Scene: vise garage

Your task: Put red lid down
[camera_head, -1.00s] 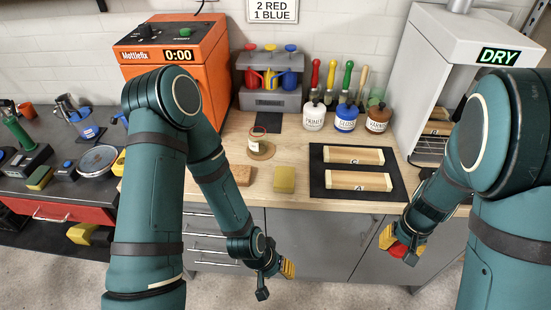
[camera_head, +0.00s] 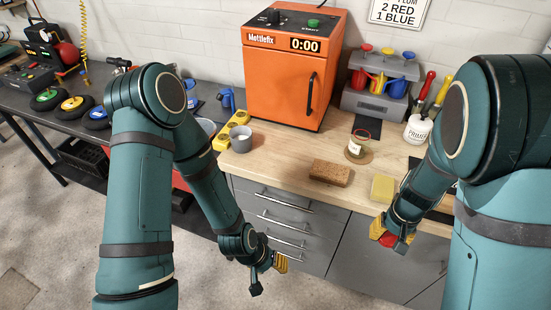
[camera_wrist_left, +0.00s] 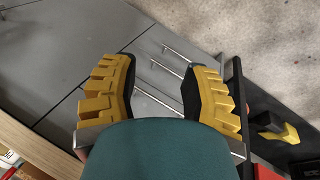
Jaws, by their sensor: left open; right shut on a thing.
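My right gripper (camera_head: 393,235) is shut on the red lid (camera_head: 388,240), which shows as a small red patch between its yellow fingers, in front of the bench's right part. My left gripper (camera_head: 270,265) is open and empty in front of the grey drawers. In the left wrist view its two yellow-padded fingers (camera_wrist_left: 158,92) stand wide apart with nothing between them. A small jar (camera_head: 357,145) with a white label and a reddish rim stands on a round cork-coloured mat on the wooden bench (camera_head: 275,165).
A brown sponge block (camera_head: 329,173) and a yellow sponge (camera_head: 382,188) lie near the bench's front edge. A grey cup (camera_head: 241,138) stands at the left end. Bare wood lies left of the jar.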

